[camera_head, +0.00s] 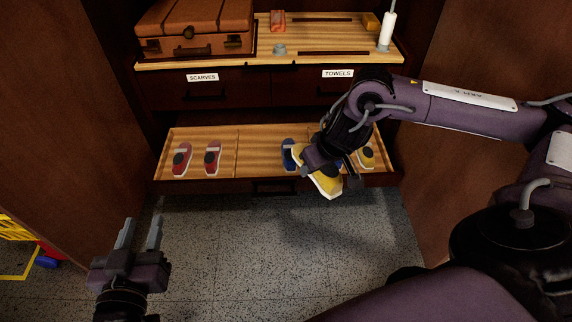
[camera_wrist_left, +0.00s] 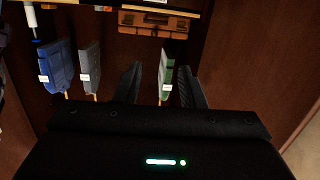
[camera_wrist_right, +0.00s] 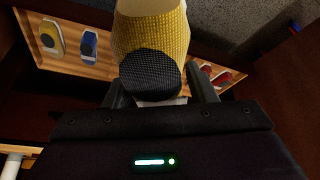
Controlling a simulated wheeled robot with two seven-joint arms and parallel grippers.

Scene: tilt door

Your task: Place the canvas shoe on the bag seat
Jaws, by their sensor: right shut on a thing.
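A yellow shoe (camera_head: 326,184) with a white sole and dark patch is held by my right gripper (camera_head: 325,164), above the front edge of the open drawer. In the right wrist view the yellow shoe (camera_wrist_right: 152,40) sits between the fingers, which are shut on it. A second yellow shoe (camera_head: 366,157) lies in the drawer at the right. My left gripper (camera_head: 139,235) is open and empty, low at the left above the floor. I cannot tell which surface is the bag seat; a brown suitcase (camera_head: 195,24) stands on the upper shelf.
The open drawer (camera_head: 254,165) also holds red shoes (camera_head: 181,160) at left and a blue shoe (camera_head: 289,155); its left-middle is bare. Closed drawers labelled SCARVES (camera_head: 202,77) and TOWELS (camera_head: 338,73) are above. Brown panels (camera_head: 60,120) flank both sides. A yellow basket (camera_head: 16,245) stands far left.

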